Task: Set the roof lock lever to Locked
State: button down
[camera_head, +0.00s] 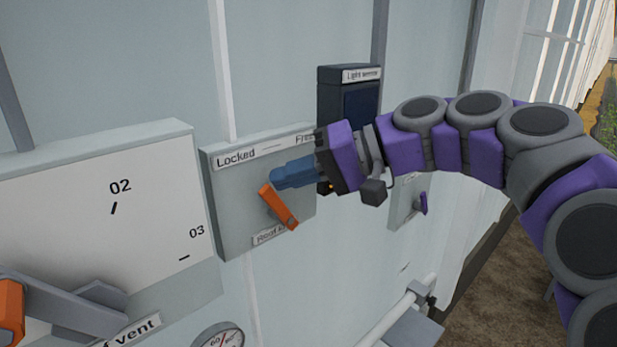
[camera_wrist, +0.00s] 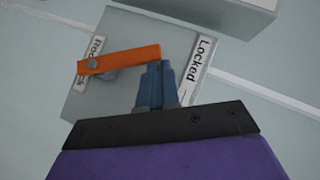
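The roof lock panel (camera_head: 235,215) is a grey box on the wall with "Locked" at the upper left of its top label and a partly hidden "Free" at the right. Its orange lever (camera_head: 278,207) tilts up and left, its upper end toward the Locked side. In the wrist view, the orange lever (camera_wrist: 125,60) runs from its grey pivot toward the label strip. My gripper (camera_head: 274,182) has its blue fingers together at the lever's free end, on the Free side. In the wrist view, my fingertips (camera_wrist: 157,66) meet or nearly meet the lever's edge; contact is unclear.
A vent panel (camera_head: 110,190) with a grey, orange-ended handle stands at left. A dark light box (camera_head: 350,90) is above right, behind my gripper. A small panel with a purple lever (camera_head: 422,203) is at right. A gauge (camera_head: 220,338) and white pipe (camera_head: 385,322) are below.

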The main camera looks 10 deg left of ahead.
jog(key=shift+s, duration=0.1)
dwell(0.6)
jog(key=shift+r, duration=0.1)
jog(key=w+r+p+v, duration=0.1)
jog(key=w+v, duration=0.1)
jog(key=v, duration=1)
jog(key=shift+w, duration=0.3)
jog(key=shift+w, duration=0.15)
